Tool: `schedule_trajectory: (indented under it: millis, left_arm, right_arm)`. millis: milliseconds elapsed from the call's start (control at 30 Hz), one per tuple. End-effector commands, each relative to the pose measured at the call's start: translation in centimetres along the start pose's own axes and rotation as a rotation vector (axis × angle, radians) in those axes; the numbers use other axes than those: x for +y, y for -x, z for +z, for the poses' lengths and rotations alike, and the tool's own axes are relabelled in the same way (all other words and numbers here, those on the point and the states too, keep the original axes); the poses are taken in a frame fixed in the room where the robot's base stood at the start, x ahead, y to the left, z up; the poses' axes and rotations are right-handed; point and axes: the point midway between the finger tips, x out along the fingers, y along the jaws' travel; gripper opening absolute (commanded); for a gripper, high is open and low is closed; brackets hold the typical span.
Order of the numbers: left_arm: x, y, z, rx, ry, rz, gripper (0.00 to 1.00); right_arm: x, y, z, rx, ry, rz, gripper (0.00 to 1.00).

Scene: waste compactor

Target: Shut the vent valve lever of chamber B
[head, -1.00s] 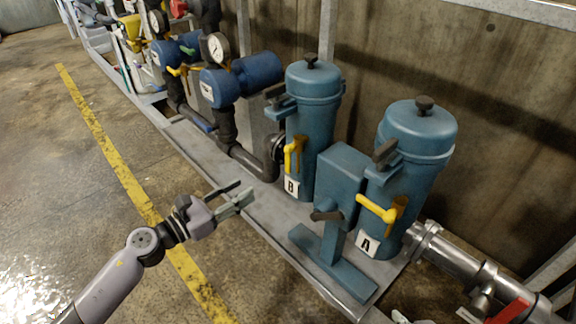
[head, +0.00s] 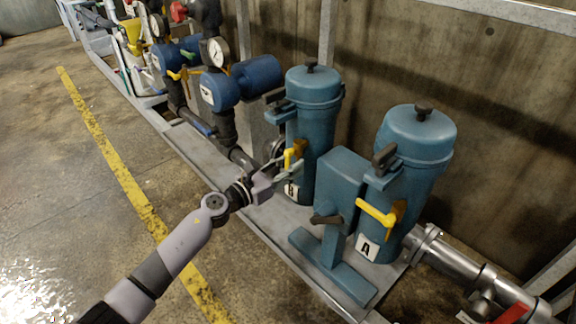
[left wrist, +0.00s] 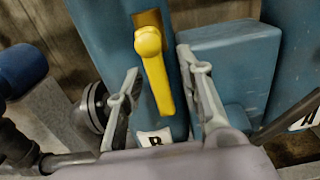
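The blue chamber B (head: 313,125) carries a white B label (head: 291,190), which also shows in the left wrist view (left wrist: 153,138). Its yellow vent valve lever (head: 288,158) hangs down from a pivot on the chamber's front. In the left wrist view the lever (left wrist: 158,82) points down and toward me, with its round knob at the top. My left gripper (head: 286,167) is open in front of chamber B. In the left wrist view its fingers (left wrist: 158,64) stand apart on either side of the lever, with visible gaps. My right gripper is not in view.
Chamber A (head: 415,145) stands to the right, its yellow lever (head: 376,213) pointing left. A blue box on a stand (head: 340,185) sits between the chambers, close to my right finger. Black piping and blue gauged units (head: 222,88) lie left. The floor in front is clear.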

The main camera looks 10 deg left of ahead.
Motion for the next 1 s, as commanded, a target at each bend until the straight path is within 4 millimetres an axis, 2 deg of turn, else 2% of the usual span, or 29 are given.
schedule_trajectory:
  millis: [233, 733, 1000]
  left_arm:
    - [0.01, -0.03, 0.03, 0.000, 0.000, 0.000, 0.33]
    - [0.03, 0.00, 0.03, 0.000, 0.000, 0.000, 0.00]
    - [0.03, 0.01, 0.03, 0.000, 0.000, 0.000, 0.00]
  right_arm:
    - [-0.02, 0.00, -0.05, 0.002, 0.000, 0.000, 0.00]
    - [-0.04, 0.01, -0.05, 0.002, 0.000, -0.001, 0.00]
    - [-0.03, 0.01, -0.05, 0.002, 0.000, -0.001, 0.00]
